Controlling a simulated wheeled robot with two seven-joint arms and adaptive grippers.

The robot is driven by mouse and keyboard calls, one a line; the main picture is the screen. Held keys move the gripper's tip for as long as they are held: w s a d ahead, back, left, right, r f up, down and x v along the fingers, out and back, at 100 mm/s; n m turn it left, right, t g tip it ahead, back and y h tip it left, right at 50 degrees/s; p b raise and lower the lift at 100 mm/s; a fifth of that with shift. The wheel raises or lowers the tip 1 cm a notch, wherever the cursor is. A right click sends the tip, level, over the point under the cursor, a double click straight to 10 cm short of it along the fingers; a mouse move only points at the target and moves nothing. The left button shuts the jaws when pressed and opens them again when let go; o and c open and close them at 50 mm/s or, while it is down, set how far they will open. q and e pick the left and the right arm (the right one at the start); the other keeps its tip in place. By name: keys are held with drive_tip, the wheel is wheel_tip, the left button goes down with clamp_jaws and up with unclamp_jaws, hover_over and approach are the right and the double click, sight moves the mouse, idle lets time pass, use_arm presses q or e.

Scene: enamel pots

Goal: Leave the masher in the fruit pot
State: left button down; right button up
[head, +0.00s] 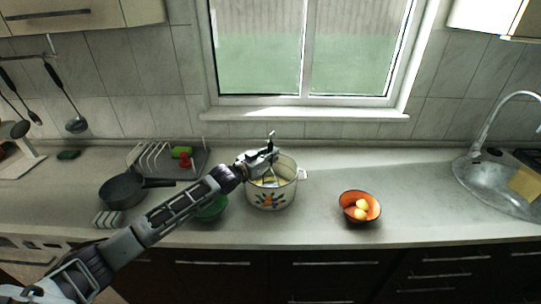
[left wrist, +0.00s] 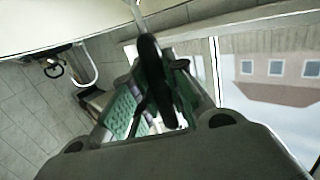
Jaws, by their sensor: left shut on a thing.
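The fruit pot (head: 272,198) is a cream enamel pot with a painted fruit design and side handles. It stands upright on the counter, just right of the picture's lower-left middle. My left gripper (head: 264,158) is over the pot's left rim and opening. In the left wrist view its green-padded fingers are shut on the dark handle of the masher (left wrist: 152,62), and a thin metal shaft runs on from the handle. The pot's inside is partly hidden by the gripper, and I cannot tell whether the masher's head touches the bottom. My right gripper is not in view.
An orange bowl (head: 347,199) with round yellow-orange items stands right of the pot. A green bowl (head: 213,209) is partly behind my arm. A dark pan (head: 122,191) and a dish rack (head: 155,157) are at left. The sink (head: 487,181) is far right, with clear counter before it.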

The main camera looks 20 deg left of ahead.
use_arm(q)
drive_tip(key=shift+s+f, duration=0.15)
drive_tip(key=shift+f, duration=0.55)
drive_tip(key=shift+d+f, duration=0.1)
drive_tip(key=shift+f, duration=0.05)
drive_tip(key=c, duration=1.3)
unclamp_jaws()
drive_tip(key=shift+f, duration=0.1)
drive_tip(key=shift+c, duration=0.2)
drive_tip(key=r+v, duration=0.1)
drive_tip(key=v, duration=1.1)
drive_tip(key=shift+r, duration=0.3)
